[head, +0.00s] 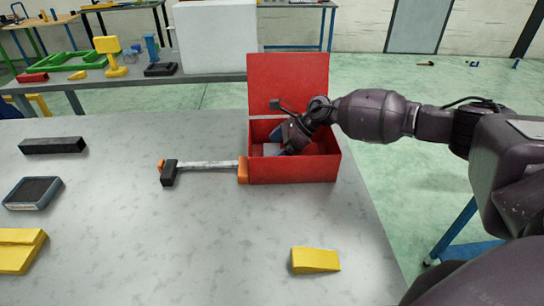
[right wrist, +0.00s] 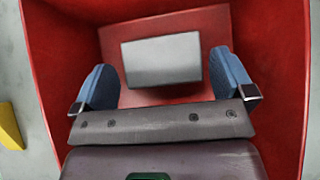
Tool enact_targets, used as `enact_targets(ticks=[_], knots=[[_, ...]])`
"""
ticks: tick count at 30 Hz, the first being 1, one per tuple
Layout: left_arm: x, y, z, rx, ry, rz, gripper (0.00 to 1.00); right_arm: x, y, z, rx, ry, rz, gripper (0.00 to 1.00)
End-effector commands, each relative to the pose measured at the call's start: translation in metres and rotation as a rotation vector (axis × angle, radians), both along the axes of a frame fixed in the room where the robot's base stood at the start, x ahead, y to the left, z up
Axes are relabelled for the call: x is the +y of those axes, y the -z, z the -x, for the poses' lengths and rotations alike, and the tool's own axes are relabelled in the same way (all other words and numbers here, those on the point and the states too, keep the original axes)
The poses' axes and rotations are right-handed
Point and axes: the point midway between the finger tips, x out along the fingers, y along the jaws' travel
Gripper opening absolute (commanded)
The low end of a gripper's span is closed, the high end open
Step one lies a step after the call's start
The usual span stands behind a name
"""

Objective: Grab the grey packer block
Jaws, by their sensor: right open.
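The grey packer block (right wrist: 161,60) lies on the floor of an open red box, seen in the right wrist view. In the head view a bit of the grey block (head: 271,149) shows inside the red box (head: 295,172), mostly hidden by the box wall and my gripper. My right gripper (right wrist: 166,88) is open, with its blue fingers on either side of the block's near end. In the head view my right gripper (head: 277,143) reaches down into the box. My left gripper is not in view.
The box's red lid (head: 288,82) stands up at the back. A yellow wedge (head: 316,260) lies in front.

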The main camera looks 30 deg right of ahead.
Motion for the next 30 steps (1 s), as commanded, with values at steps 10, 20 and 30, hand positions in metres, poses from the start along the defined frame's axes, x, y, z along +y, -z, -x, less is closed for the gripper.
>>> enact_targets(ticks=[10,20,30], knots=[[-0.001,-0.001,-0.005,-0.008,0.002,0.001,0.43,0.016,0.020,-0.009,-0.001,0.001,0.001,1.00],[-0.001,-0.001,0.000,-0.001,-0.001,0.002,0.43,0.015,0.020,-0.009,-0.001,0.001,0.001,0.74],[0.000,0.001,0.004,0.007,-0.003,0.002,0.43,0.015,0.019,-0.009,-0.001,0.001,0.001,0.22]])
